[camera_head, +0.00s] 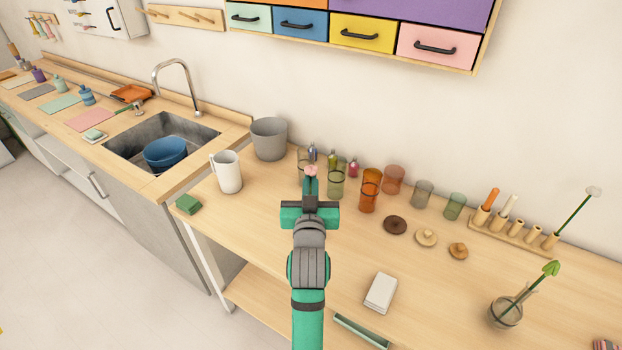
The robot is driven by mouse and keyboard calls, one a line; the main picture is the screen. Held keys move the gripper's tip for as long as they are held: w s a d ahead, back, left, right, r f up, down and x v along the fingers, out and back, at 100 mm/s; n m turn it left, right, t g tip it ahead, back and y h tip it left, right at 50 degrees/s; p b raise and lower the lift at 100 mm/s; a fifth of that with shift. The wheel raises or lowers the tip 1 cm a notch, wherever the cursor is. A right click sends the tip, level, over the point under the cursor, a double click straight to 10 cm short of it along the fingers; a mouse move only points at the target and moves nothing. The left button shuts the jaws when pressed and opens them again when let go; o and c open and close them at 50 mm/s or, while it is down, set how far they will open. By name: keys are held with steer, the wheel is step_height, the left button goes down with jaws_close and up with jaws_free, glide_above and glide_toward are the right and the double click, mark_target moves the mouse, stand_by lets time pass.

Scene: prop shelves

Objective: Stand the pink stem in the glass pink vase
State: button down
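A small pink blossom (311,170), which looks like the head of the pink stem, shows right at the tips of my gripper (311,187). My gripper's fingers are together in the middle of the hand and appear shut on the stem. The stem itself is hidden by the fingers. A faintly tinted clear glass (302,174) stands just behind and left of the fingertips, partly covered. A reddish-pink glass (394,178) stands further right at the back. I cannot tell which of these glasses is the pink vase.
A green glass (337,184) and an orange glass (370,192) stand close right of my gripper. A white jug (228,172) and grey pot (269,139) are left. A round vase (506,313) with a green stem stands front right.

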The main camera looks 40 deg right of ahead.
steer(key=shift+f, duration=0.3)
stand_by(0.4)
steer(key=c, duration=1.9)
jaws_free()
steer(key=v, duration=1.1)
steer(key=shift+w+f, duration=0.1)
